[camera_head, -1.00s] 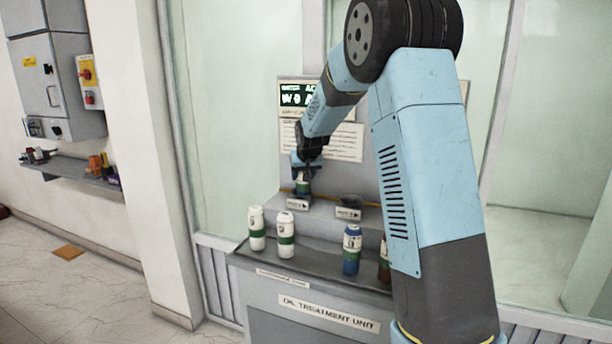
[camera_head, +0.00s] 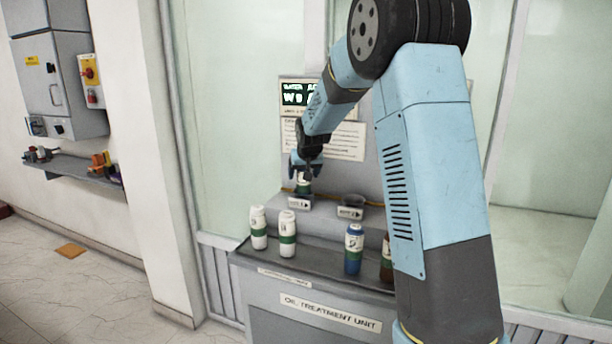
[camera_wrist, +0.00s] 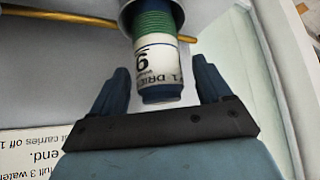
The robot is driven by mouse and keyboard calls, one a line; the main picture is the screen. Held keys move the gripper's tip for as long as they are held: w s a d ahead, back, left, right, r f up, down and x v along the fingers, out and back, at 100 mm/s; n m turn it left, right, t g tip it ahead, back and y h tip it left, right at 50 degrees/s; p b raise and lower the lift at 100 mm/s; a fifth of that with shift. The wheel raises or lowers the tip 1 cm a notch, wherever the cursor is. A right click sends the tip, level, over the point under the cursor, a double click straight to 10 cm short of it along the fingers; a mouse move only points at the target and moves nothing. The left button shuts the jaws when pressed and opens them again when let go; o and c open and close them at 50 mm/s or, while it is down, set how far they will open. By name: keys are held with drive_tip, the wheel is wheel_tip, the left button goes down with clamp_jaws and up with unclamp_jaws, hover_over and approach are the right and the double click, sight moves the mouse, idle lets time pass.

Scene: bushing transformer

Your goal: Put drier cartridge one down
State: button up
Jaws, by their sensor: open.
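A drier cartridge (camera_head: 304,187) with a white and green body stands in the left socket of the oil treatment unit (camera_head: 330,312). In the wrist view the cartridge (camera_wrist: 155,62) shows its blue cap, a white label with "DRIER" on it and a green band. Its far end is inside the round socket rim. My gripper (camera_head: 305,170) is just above it; in the wrist view my gripper (camera_wrist: 161,72) is open, one finger on each side of the cartridge, with gaps on both sides.
The right socket (camera_head: 351,201) looks empty. On the front ledge stand two white-and-green cartridges (camera_head: 287,234), a blue-and-white one (camera_head: 353,250) and a brown one (camera_head: 386,262) partly hidden by my arm. A panel with a display and notice rises behind.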

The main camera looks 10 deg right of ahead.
drive_tip(key=v, duration=1.1)
drive_tip(key=s+r, duration=0.2)
drive_tip(key=s, duration=0.9)
drive_tip(key=s+r, duration=0.2)
drive_tip(key=s, duration=0.9)
drive_tip(key=s+f+g, duration=0.1)
drive_tip(key=s+f, duration=0.1)
drive_tip(key=s, duration=0.8)
drive_tip(key=s+d+f+g, duration=0.1)
drive_tip(key=s+f, duration=0.1)
drive_tip(key=s, duration=0.8)
drive_tip(key=shift+d+f, duration=0.2)
drive_tip(key=shift+f, duration=0.15)
